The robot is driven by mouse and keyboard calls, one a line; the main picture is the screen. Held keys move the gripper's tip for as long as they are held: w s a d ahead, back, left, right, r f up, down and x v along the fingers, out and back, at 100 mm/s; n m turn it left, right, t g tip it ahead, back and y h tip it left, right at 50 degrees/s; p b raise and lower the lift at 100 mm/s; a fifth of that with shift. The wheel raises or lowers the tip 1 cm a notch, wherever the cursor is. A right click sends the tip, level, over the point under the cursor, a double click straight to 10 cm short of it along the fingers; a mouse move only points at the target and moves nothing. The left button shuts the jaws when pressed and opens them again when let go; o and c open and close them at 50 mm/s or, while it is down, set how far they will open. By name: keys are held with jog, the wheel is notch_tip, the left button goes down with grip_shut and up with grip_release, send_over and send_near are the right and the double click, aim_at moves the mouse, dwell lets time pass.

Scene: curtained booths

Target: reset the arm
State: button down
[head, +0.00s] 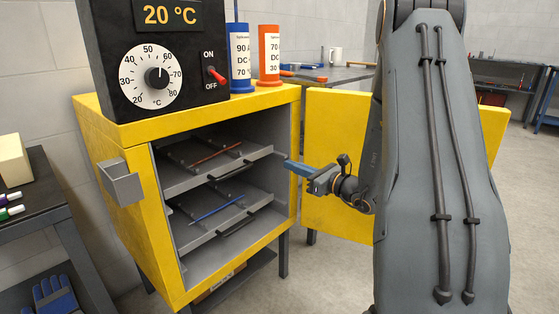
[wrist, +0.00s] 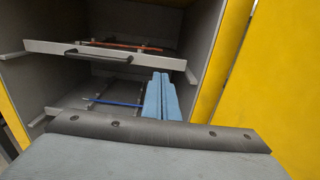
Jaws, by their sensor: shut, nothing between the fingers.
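My gripper (head: 290,166) is at the right side of the open yellow cabinet (head: 200,117), in front of its opening. Its blue fingers (wrist: 161,98) are shut together with nothing between them, and the wrist view shows them pointing into the cabinet. My arm stretches in from the right of the head view. The upper shelf (head: 189,182) holds a red-orange rod (head: 217,152). The lower shelf (head: 205,238) holds a blue rod (head: 217,209). Both shelves have dark handles and appear pulled slightly forward.
The yellow door (head: 335,215) stands open to the right, behind my arm. A black control box (head: 160,50) with a dial and blue and orange canisters (head: 269,55) stand on top. A dark side table (head: 35,205) is at left. Grey floor shows below.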

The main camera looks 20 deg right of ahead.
jog(key=s+a+r+n+g+y, duration=0.1)
jog(key=s+a+n+g+y, duration=0.2)
jog(key=s+a+n+g, duration=0.75)
jog(key=s+a+r+n+g+y, duration=0.1)
jog(key=s+a+n+g+y, duration=0.15)
jog(key=a, duration=1.45)
jog(key=s+a+f+n+g+h, duration=0.1)
jog(key=s+a+n+g+h, duration=0.25)
jog(key=s+n, duration=0.45)
jog(key=s+a+f+n+g+h, duration=0.25)
jog(key=s+a+n, duration=0.3)
jog(key=s, duration=0.55)
jog(key=s+d+r+n+t+h+p, duration=0.1)
jog(key=s+d+r+n+h+p, duration=0.1)
jog(key=d+r+p, duration=0.6)
jog(key=s+d+r+n+t+h+p, duration=0.1)
jog(key=d+r+h+p, duration=0.3)
jog(key=d+r+p, duration=0.5)
notch_tip(320, 180, up, 3)
jog(key=n+p, duration=0.1)
jog(key=p, duration=0.6)
jog(key=shift+s+d+n, duration=0.2)
jog(key=shift+s+n, duration=0.15)
jog(key=shift+s, duration=0.05)
